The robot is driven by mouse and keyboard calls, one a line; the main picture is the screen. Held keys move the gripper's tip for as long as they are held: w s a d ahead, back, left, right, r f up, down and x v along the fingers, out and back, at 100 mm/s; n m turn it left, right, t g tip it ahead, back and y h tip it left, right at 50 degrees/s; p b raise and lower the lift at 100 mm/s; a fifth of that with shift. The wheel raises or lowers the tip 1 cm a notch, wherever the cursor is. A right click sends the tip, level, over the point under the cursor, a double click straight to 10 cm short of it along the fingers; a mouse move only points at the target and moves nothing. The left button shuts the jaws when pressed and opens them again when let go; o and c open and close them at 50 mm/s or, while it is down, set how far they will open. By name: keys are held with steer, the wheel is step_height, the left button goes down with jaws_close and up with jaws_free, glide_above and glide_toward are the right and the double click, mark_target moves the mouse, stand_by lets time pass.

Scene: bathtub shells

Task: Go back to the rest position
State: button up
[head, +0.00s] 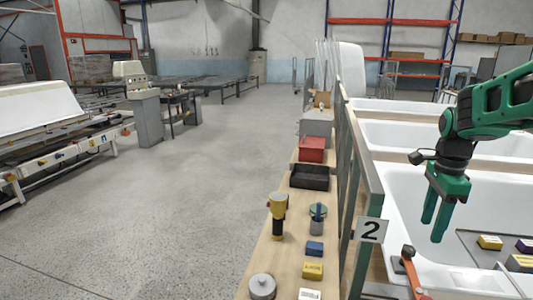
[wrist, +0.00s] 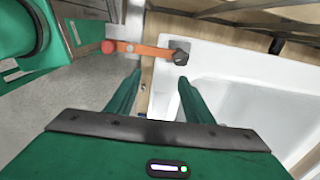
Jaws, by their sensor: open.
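My gripper (head: 436,220) is green and hangs fingers down from my green arm at the right of the head view. It is over the nearest white bathtub shell (head: 405,195). Its two fingers are apart and nothing shows between them. In the wrist view my gripper (wrist: 160,85) also shows open and empty. An orange-handled tool (wrist: 145,49) with a dark end lies beyond the fingertips there. In the head view the orange tool (head: 413,272) is at the tub's front edge, below and left of my gripper.
A grey tray (head: 470,242) with small boxes lies right of my gripper. A wooden shelf (head: 260,248) holds a yellow-black tool (head: 278,213), bins and boxes.

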steer(key=s+a+f+n, duration=0.1)
steer(key=s+f+n, duration=0.1)
steer(key=s+n, duration=0.5)
steer(key=s+a+f+n, duration=0.1)
steer(key=s+n, duration=0.6)
steer(key=s, duration=1)
steer(key=shift+a+f+n, duration=0.4)
steer(key=shift+a, duration=0.05)
